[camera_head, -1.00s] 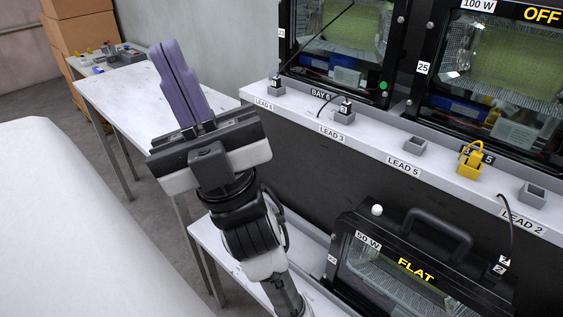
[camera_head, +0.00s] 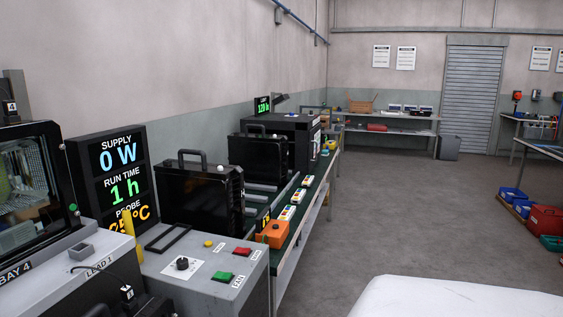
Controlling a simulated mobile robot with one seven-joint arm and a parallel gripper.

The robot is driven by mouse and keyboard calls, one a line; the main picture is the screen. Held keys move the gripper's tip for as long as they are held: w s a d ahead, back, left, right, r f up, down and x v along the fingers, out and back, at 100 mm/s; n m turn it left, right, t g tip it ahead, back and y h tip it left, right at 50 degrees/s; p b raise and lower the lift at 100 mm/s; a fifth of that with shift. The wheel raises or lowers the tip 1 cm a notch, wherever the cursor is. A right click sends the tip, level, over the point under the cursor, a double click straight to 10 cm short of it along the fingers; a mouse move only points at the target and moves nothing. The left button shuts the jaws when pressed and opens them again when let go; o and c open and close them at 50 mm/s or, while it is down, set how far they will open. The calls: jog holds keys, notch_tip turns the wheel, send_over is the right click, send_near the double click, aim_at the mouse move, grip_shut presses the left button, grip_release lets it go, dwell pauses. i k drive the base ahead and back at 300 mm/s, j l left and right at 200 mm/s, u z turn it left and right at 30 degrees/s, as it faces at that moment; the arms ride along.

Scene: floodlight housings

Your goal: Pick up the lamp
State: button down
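No lamp is clearly told apart by name in this view. A black case with a top handle (camera_head: 201,200), like a floodlight housing seen from the side or back, stands upright beside the supply display. A second black handled case (camera_head: 258,158) stands behind it on the green bench. At the left edge a glass-fronted housing (camera_head: 25,185) stands over the shelf marked BAY 4, its inside partly visible.
The display (camera_head: 114,180) reads 0 W, 1 h and 25 °C. A grey control box (camera_head: 205,265) with red, green and yellow buttons is in front. An orange item (camera_head: 273,234) and several coloured blocks line the green bench. Open grey floor (camera_head: 410,220) lies to the right.

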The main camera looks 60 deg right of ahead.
aim_at(263, 158)
jog(key=z, duration=1.65)
jog(key=i+l+z, duration=0.4)
jog(key=i+z, duration=0.2)
jog(key=i, duration=0.2)
jog(key=i+z, duration=0.4)
jog(key=i, duration=0.8)
jog(key=i+l+u, duration=0.1)
jog(key=i+u, duration=0.15)
jog(key=i, duration=0.3)
jog(key=i+l+u, duration=0.25)
jog(key=i, duration=0.35)
jog(key=i+l+u, duration=0.15)
jog(key=i+u, duration=0.3)
jog(key=i+l+u, duration=0.2)
jog(key=u, duration=0.2)
jog(key=i+l+u, duration=0.2)
jog(key=l+u, duration=0.25)
jog(key=i+l+u, duration=0.2)
jog(key=l+u, duration=0.25)
jog(key=i+l+u, duration=0.15)
jog(key=l, duration=0.15)
jog(key=l+u, duration=0.2)
jog(key=i+l, duration=0.05)
jog(key=l, duration=0.05)
